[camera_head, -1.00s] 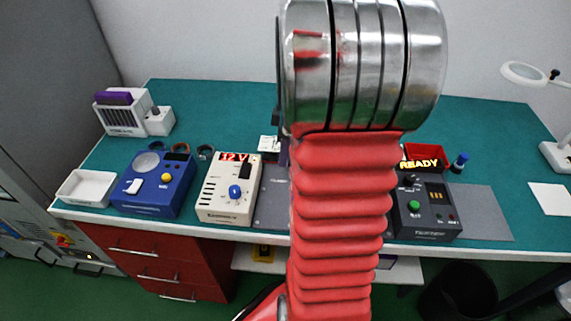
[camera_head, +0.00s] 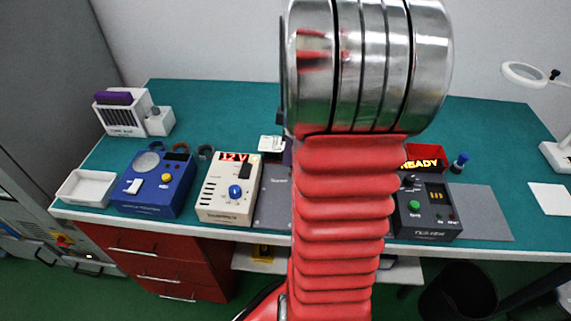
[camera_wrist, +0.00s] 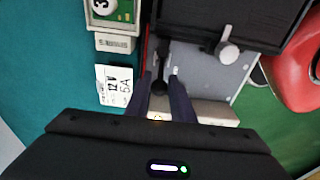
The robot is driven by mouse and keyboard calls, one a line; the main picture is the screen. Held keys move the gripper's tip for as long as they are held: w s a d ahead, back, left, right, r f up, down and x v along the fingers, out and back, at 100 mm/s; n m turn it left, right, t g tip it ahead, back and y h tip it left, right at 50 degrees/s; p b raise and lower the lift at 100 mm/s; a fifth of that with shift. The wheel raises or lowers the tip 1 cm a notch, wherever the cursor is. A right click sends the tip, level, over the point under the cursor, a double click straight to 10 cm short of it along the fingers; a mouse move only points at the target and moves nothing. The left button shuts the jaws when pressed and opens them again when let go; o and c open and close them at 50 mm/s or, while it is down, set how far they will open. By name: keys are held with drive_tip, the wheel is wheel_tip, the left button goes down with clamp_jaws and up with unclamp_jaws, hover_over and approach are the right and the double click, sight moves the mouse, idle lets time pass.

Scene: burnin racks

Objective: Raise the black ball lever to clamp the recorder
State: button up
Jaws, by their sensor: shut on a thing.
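In the wrist view, my gripper (camera_wrist: 163,80) reaches up from the bottom edge, its two dark fingers close together. A small black ball (camera_wrist: 158,87), which looks like the end of the lever, sits between the fingertips, and the jaws are shut on it. The lever's arm and pivot are mostly hidden. A large black box (camera_wrist: 232,18), perhaps the recorder, is beyond the fingers to the upper right, with a grey knob (camera_wrist: 227,47) at its edge. In the head view, my arm hides the gripper, the lever and the recorder.
In the head view, a blue device (camera_head: 153,188), a cream 12 V unit (camera_head: 226,190) and a white tray (camera_head: 87,188) stand left of my arm. A dark tester (camera_head: 428,212) and a red bin (camera_head: 455,154) stand right. A white card (camera_wrist: 114,86) lies left of my fingers.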

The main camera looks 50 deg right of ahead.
drive_tip(key=shift+d, duration=0.25)
drive_tip(key=shift+s+d+r, duration=0.1)
drive_tip(key=shift+s+d, duration=0.15)
drive_tip(key=shift+s, duration=0.1)
drive_tip(key=shift+s+d, duration=0.1)
drive_tip(key=shift+s, duration=0.05)
drive_tip(key=shift+s+d, duration=0.2)
drive_tip(key=shift+s, duration=0.1)
idle(0.5)
drive_tip(key=o, duration=0.8)
drive_tip(key=shift+a, duration=0.1)
drive_tip(key=shift+r, duration=4.45)
